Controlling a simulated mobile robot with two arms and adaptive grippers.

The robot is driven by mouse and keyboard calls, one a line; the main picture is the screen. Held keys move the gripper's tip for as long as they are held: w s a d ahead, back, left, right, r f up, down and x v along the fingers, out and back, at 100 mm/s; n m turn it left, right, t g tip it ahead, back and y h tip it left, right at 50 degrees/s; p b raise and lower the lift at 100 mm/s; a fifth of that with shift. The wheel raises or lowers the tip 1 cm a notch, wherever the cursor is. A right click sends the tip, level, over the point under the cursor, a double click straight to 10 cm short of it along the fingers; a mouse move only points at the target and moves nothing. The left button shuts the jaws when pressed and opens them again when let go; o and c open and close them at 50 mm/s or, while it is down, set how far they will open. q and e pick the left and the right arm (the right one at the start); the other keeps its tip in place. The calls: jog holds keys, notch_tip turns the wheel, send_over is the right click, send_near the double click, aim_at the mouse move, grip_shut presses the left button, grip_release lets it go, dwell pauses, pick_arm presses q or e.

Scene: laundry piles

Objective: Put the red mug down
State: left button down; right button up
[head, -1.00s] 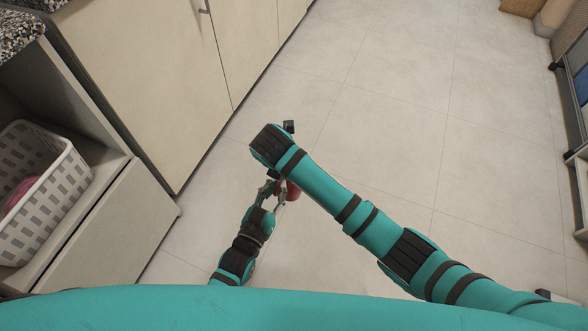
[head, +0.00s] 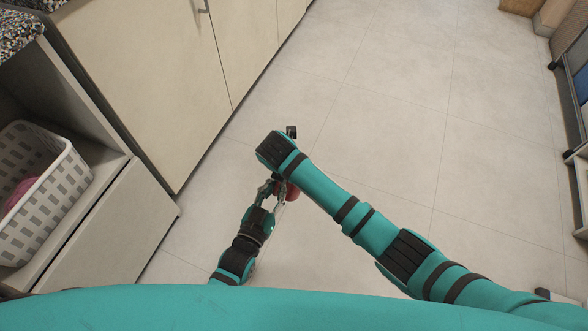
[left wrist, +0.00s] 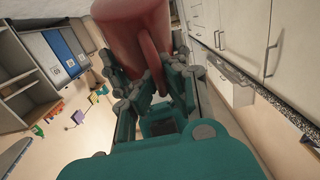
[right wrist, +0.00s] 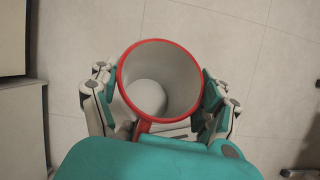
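The red mug (right wrist: 124,98) has a pale inside. In the right wrist view I look down into its opening, with its handle towards the bottom. My right gripper (right wrist: 160,92) has its fingers spread on both sides of the mug, close to its wall; whether they press on it is unclear. In the left wrist view the mug (left wrist: 125,30) hangs at the top, with my left gripper (left wrist: 155,88) closed in around its handle. In the head view a small part of the mug (head: 293,192) shows beside my left gripper (head: 270,186); my right arm hides the rest.
A white laundry basket (head: 45,215) with something pink (head: 20,192) stands in a low shelf at the left. Pale cabinets (head: 150,80) line the left side. The tiled floor (head: 400,90) ahead is clear. A shelf unit (head: 578,120) stands at the right edge.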

jog(key=c, duration=0.5)
pick_arm(q)
jog(key=shift+w+r, duration=0.1)
jog(key=shift+r, duration=0.75)
pick_arm(e)
jog(key=shift+f, duration=0.1)
jog(key=shift+c, duration=0.2)
jog(key=shift+d, duration=0.1)
pick_arm(q)
jog(key=v, duration=1.2)
jog(key=shift+s+f, duration=0.2)
jog(key=shift+f, duration=0.2)
jog(key=w+a+r+g+y, duration=0.1)
jog(key=w+a+r+g, duration=0.1)
jog(key=r, duration=0.3)
jog(key=w+a+r+n+g+y, duration=0.1)
jog(key=w+a+r+g+y, duration=0.1)
jog(key=a+r+g, duration=0.1)
jog(key=shift+a+r+g, duration=0.35)
jog(key=shift+r+g, duration=0.25)
jog(key=shift+r, duration=0.55)
